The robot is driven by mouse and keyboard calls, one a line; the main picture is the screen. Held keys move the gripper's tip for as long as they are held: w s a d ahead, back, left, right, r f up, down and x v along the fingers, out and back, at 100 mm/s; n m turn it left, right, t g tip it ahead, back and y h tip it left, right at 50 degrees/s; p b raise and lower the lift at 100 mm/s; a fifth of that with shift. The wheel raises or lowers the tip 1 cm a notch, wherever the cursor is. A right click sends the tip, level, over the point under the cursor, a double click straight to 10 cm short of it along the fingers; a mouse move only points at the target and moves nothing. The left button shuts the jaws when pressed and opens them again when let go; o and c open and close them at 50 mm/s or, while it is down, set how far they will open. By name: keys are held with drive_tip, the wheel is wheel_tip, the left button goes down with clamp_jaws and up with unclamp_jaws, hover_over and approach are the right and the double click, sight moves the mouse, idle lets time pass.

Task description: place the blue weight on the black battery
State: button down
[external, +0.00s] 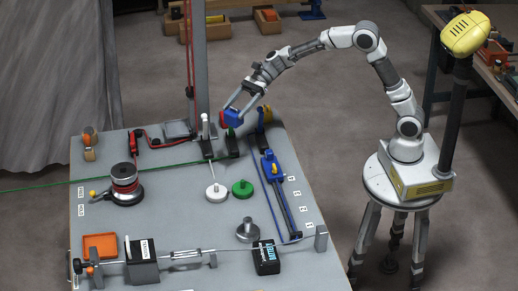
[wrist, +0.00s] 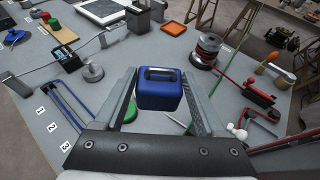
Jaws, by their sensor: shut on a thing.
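My gripper (external: 236,108) is shut on the blue weight (external: 233,117), a block with a dark handle on top. The weight is held above the back right part of the table. In the wrist view the blue weight (wrist: 160,93) sits between the two fingers. The black battery (external: 266,257) stands at the front of the table, well away from my gripper. It also shows at the upper left of the wrist view (wrist: 68,57), with a light and teal label. Its top looks clear, though a thin cable passes close by.
A grey metal weight (external: 248,232) stands next to the battery. A blue rail (external: 281,205) runs along the right side. White and green discs (external: 242,188) lie mid-table. A red-and-black reel (external: 124,178) and an orange tray (external: 100,246) are at left. A tall post (external: 197,60) rises at the back.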

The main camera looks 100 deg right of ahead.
drive_tip(key=w+a+n+g+y, duration=0.2)
drive_tip(key=a+n+g+y, duration=0.15)
drive_tip(key=a, duration=1.55)
drive_tip(key=n+g+y+b, duration=0.1)
drive_tip(key=n+g+b, duration=0.1)
drive_tip(key=n+b, duration=0.15)
hover_over(267, 249)
drive_tip(key=shift+m, duration=0.4)
wheel_tip(267, 249, down, 12)
drive_tip(key=shift+r, duration=0.1)
drive_tip(key=shift+f+b, duration=0.65)
drive_tip(key=shift+f, duration=1.3)
drive_tip(key=shift+f, duration=0.15)
unclamp_jaws()
drive_tip(key=shift+f, duration=0.1)
